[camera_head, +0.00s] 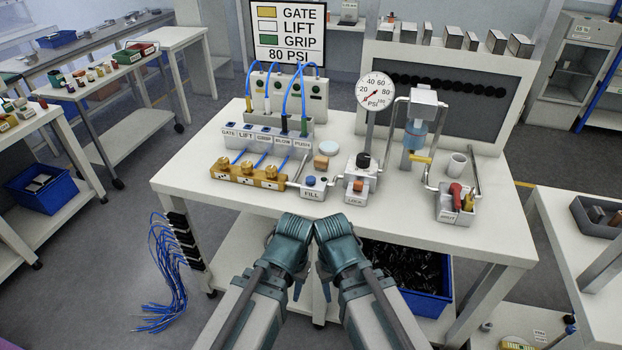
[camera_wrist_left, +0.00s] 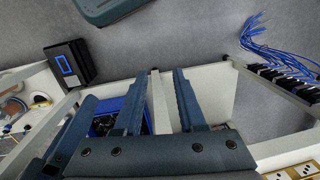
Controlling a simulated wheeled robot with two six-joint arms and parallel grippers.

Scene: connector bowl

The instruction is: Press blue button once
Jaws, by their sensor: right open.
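The blue button (camera_head: 310,181) sits on top of a small grey box labelled FILL (camera_head: 312,193), near the front edge of the white table. Nothing touches it. My right gripper (camera_head: 327,291) hangs in front of the table, below its top, and is open. My left gripper (camera_head: 298,291) hangs beside it, also short of the table edge. In the left wrist view my left gripper (camera_wrist_left: 160,78) shows two fingers spread apart with nothing between them. The blue button does not show clearly in the left wrist view.
A LOCK box (camera_head: 356,188) with a black knob stands right of the FILL box. Brass fittings (camera_head: 250,172) stand to its left. A pressure gauge (camera_head: 375,90) rises behind. A blue bin (camera_head: 428,300) lies under the table. Blue cables (camera_head: 165,265) hang at the left.

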